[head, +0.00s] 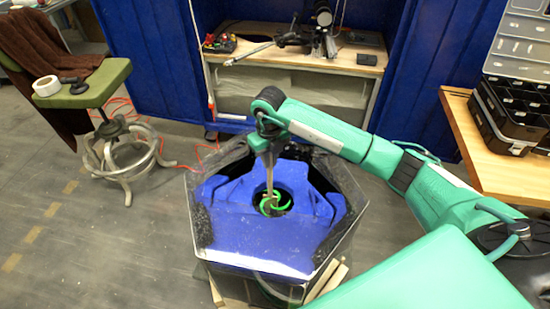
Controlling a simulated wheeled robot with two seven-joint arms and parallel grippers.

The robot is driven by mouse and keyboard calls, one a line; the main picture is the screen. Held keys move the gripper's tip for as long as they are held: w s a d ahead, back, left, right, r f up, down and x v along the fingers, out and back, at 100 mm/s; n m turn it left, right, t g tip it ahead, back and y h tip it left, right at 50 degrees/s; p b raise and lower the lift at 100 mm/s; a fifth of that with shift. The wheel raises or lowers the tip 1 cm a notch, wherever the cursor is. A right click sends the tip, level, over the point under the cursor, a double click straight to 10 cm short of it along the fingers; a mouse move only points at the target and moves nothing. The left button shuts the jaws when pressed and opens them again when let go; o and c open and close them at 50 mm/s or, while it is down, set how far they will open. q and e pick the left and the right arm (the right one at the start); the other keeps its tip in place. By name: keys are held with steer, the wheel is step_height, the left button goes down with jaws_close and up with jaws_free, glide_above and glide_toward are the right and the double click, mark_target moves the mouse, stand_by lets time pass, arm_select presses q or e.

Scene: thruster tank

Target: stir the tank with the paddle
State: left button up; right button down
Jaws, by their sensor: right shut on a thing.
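The tank (352,215) is a black-rimmed hexagonal tub in the middle of the head view. A blue body (265,248) fills most of it, with a round dark opening near its centre. A bright green curved rotor (274,207) shows in that opening. My right gripper (268,140) is above the tank, pointing down, and is shut on the paddle (269,172). The paddle's tan shaft hangs nearly upright, its low end at the opening by the green rotor. I cannot tell whether it touches the rotor. My left gripper is not in view.
A green stool (85,90) with a tape roll (46,86) stands at the left. A workbench (355,62) with tools stands behind the tank. A wooden table (470,135) with black organizer cases (510,105) is at the right.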

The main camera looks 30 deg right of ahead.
steer(key=s, duration=0.1)
steer(key=s+d, duration=0.2)
steer(key=s, duration=0.1)
steer(key=shift+p, duration=0.3)
stand_by(0.9)
